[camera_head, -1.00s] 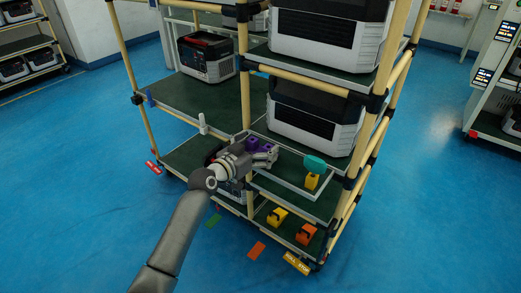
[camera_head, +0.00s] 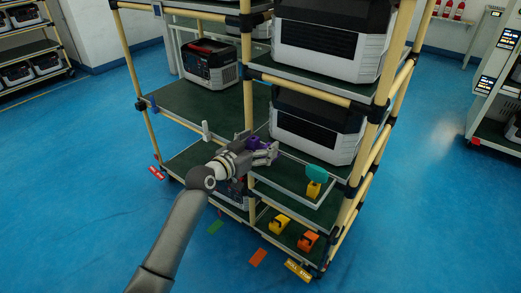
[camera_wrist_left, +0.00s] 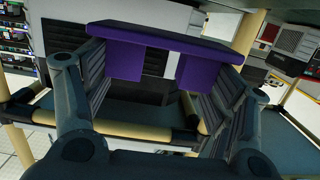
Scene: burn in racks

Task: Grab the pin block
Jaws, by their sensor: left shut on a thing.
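The purple block (camera_head: 257,143), which I take to be the pin block, is at my left gripper (camera_head: 266,152), near the rack's middle post. In the left wrist view the purple block (camera_wrist_left: 165,37) has a long top bar and two square parts hanging below it. My left gripper (camera_wrist_left: 155,95) has its two ribbed fingers against the block's two ends and is shut on it. In the head view the gripper and wrist partly hide the block. My right gripper is not in view.
A shallow tray (camera_head: 285,191) to the right holds a yellow piece (camera_head: 313,188) with a teal top (camera_head: 317,171). Yellow (camera_head: 279,225) and orange (camera_head: 307,241) pieces sit on the lowest shelf. The tan rack post (camera_head: 248,90) stands close to my gripper.

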